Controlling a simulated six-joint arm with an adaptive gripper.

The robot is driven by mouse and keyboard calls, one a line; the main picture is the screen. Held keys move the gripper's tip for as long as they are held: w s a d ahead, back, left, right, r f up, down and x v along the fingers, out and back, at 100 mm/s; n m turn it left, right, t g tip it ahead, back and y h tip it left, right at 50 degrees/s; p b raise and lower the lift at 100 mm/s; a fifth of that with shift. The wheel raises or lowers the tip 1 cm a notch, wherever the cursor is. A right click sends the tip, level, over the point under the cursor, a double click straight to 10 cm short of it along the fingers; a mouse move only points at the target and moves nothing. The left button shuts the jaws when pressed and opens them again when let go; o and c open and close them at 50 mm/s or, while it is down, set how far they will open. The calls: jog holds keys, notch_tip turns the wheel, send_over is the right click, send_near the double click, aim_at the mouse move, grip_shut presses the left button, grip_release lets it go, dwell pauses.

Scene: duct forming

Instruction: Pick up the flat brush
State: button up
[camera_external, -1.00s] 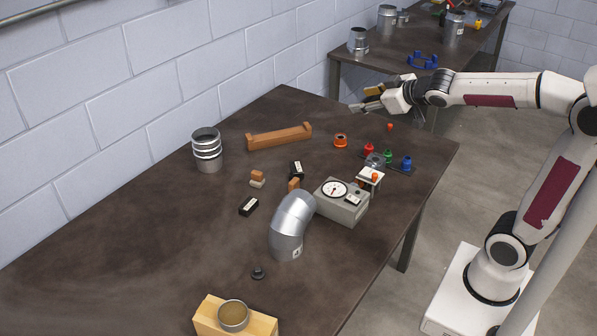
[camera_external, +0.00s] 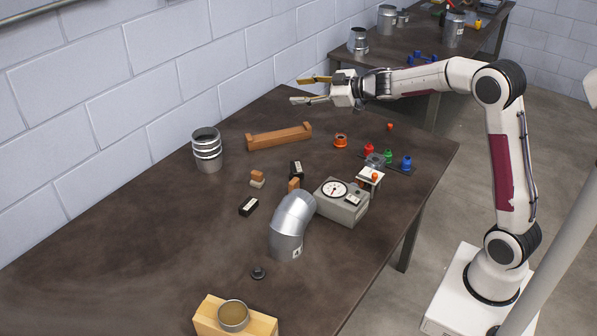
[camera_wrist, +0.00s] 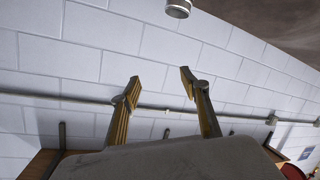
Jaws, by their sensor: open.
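My gripper (camera_external: 296,91) is open and empty, held above the far end of the brown table (camera_external: 130,235), with its fingers pointing left toward the wall. Its two spread fingers also show in the wrist view (camera_wrist: 160,76) with nothing between them. I cannot make out the flat brush for certain. A small brown-and-pale piece (camera_external: 257,178) and a black block with a light label (camera_external: 249,206) lie mid-table, but both are too small to identify. Neither is near my gripper.
A brown tray-like block (camera_external: 279,137) lies below my gripper. A ribbed metal duct (camera_external: 207,150) stands left, a duct elbow (camera_external: 290,228) and a gauge box (camera_external: 342,203) stand nearer. Small coloured bottles (camera_external: 388,156) are at right. The table's left part is clear.

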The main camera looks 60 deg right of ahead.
notch_tip(320, 180, down, 6)
jog(key=w+a+f+n+g+y, duration=0.1)
jog(key=w+n+y, duration=0.1)
jog(key=y, duration=0.1)
jog(key=n+g+y, duration=0.4)
jog(key=g+y, duration=0.3)
jog(key=g, duration=0.1)
send_near(294, 183)
jog(key=shift+w+a+f, duration=0.4)
jog(key=shift+w+f, duration=0.35)
jog(key=shift+w, duration=0.15)
jog(key=shift+x, duration=1.35)
jog(key=shift+x, duration=2.6)
jog(key=shift+s+f, duration=0.1)
jog(key=shift+f, duration=0.05)
jog(key=shift+c, duration=0.3)
